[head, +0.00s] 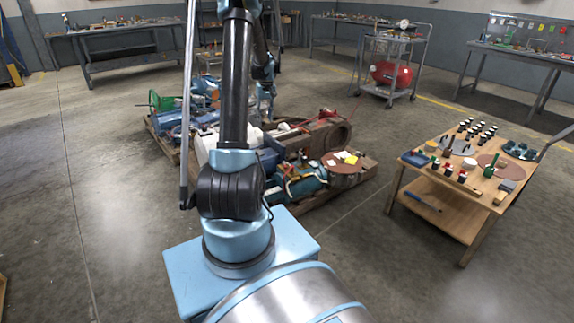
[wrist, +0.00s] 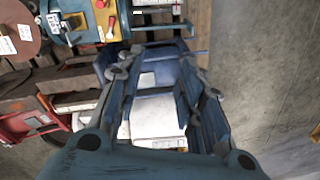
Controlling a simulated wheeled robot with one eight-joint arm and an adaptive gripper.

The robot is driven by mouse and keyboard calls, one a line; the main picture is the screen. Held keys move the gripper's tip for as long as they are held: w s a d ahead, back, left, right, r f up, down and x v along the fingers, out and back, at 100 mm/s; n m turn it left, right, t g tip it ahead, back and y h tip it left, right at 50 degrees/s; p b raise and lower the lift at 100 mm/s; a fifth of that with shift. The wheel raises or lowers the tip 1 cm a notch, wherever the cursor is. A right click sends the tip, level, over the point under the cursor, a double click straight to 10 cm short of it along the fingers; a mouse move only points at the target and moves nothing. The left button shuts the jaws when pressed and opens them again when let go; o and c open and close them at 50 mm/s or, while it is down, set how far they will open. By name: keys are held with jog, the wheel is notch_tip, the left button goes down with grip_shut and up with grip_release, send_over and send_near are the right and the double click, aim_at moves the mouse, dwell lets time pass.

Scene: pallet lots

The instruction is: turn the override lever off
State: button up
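In the wrist view a teal-blue machine (wrist: 85,25) lies at the top left. In the head view my gripper (head: 265,98) hangs over the pallet's far side; the lever cannot be made out there.
The loaded pallet (head: 325,198) holds several machines and a rusty housing (head: 328,130). White boxes (wrist: 155,118) lie beneath my fingers. A wooden cart (head: 440,205) with small parts stands at right. Bare concrete floor (wrist: 250,60) lies right of the pallet in the wrist view.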

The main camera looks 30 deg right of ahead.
send_over(285, 165)
jog(key=d, duration=0.2)
notch_tip(285, 165, down, 15)
jog(key=shift+m+y, duration=0.3)
jog(key=shift+m, duration=0.1)
jog(key=f, duration=0.5)
jog(key=a+f, duration=0.1)
jog(key=f, duration=1.1)
jog(key=shift+w+a+f, duration=0.1)
jog(key=shift+w+a, duration=0.05)
jog(key=shift+a, duration=0.15)
